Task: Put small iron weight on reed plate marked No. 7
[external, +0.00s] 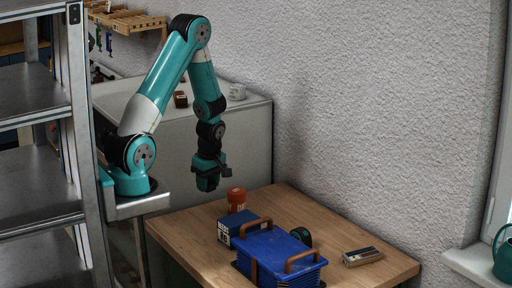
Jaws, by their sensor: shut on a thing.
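My gripper (208,184) hangs at the end of my teal arm, pointing down above the back left of the wooden table. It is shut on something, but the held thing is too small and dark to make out. A flat grey box-like object with a dark strip (362,256) lies on the right of the table, well apart from my gripper. I cannot tell whether it is a reed plate, and no No. 7 marking can be read. I cannot pick out the small iron weight.
On the wooden table (195,234) stand an orange-brown can (236,200), a blue box (238,222), a blue basket with brown handles (270,262) and a dark round object (301,236). A metal shelf (40,190) stands at left. The table's right side is mostly clear.

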